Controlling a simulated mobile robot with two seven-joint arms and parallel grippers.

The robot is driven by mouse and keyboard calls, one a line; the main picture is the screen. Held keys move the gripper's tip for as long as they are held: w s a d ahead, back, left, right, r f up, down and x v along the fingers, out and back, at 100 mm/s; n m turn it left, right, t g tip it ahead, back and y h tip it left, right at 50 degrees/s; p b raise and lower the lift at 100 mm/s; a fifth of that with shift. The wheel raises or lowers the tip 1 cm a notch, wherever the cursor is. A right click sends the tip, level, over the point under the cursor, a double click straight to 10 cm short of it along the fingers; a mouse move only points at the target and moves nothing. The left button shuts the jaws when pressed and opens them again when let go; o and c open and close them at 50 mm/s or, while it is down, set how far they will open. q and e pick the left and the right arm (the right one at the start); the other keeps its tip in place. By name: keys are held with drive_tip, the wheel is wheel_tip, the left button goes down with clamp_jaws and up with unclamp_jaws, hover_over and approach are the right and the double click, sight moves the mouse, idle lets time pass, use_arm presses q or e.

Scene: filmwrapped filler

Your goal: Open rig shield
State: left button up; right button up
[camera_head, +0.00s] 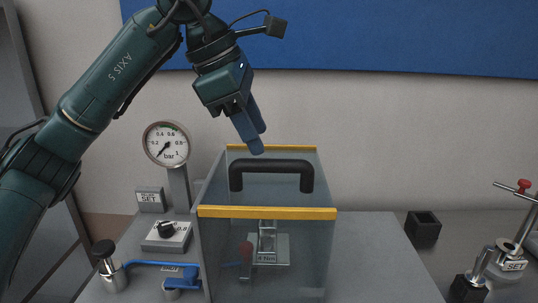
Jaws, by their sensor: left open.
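The rig shield (316,250) is a clear box with yellow edge strips at its top front and top back, standing on the grey bench. My right gripper is not in view.
A pressure gauge (167,143) on a post stands left of the shield. A black open block (423,228) and a metal stand (507,255) are at right. Bench right of the shield is clear.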

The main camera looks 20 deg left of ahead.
sight(271, 160)
use_arm(q)
drive_tip(key=x, duration=0.5)
drive_tip(key=shift+w+d+f, duration=0.1)
drive_tip(key=shift+d+f, duration=0.05)
drive_tip(key=shift+f, duration=0.2)
drive_tip(key=shift+c, duration=0.3)
clamp_jaws()
